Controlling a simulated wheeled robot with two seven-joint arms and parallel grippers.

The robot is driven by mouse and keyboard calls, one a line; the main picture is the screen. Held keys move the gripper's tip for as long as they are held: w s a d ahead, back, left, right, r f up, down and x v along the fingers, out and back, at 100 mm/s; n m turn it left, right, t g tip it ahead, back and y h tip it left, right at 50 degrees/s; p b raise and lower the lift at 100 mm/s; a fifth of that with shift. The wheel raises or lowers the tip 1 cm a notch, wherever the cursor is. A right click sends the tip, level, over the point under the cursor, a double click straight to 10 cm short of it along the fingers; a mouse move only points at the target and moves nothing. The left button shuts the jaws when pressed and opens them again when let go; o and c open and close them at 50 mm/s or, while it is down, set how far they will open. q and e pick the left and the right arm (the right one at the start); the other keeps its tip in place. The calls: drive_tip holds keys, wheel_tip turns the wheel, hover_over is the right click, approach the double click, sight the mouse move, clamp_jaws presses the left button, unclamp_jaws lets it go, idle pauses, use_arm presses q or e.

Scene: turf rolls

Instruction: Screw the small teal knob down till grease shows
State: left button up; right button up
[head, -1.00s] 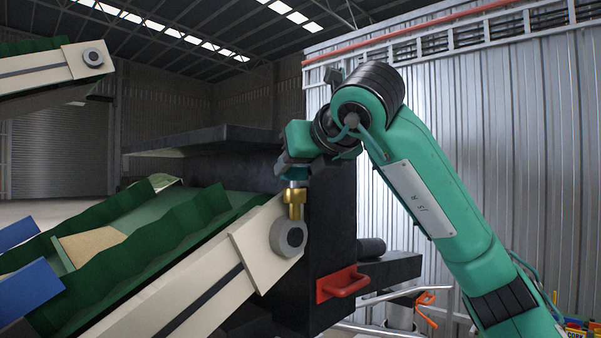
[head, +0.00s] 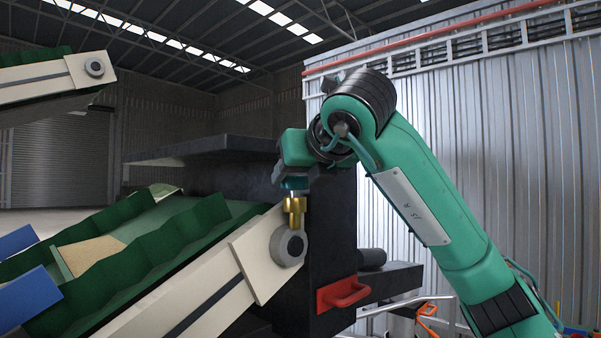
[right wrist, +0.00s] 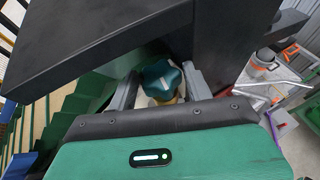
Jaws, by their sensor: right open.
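The small teal knob (head: 294,184) sits on top of a brass fitting (head: 294,212), above the round end of the cream conveyor frame. In the right wrist view the knob (right wrist: 161,80) is a lobed teal cap with a little brass showing below it. My right gripper (right wrist: 160,88) is open, with one grey finger on each side of the knob and a gap visible on the left. In the head view this gripper (head: 295,178) is small and hangs over the knob from above. I see no grease. My left gripper is not in view.
A black housing (head: 335,225) with an overhanging plate (head: 205,147) stands close behind the knob. A red handle (head: 343,293) sticks out lower right. The green conveyor belt (head: 165,213) slopes down to the left. Another conveyor end (head: 90,70) is at upper left.

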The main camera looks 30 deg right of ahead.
drive_tip(key=d+b+v, duration=0.1)
drive_tip(key=b+v, duration=0.4)
drive_tip(key=v, duration=0.8)
drive_tip(key=shift+s+a, duration=0.45)
drive_tip(key=shift+a, duration=0.05)
drive_tip(key=shift+r, duration=0.1)
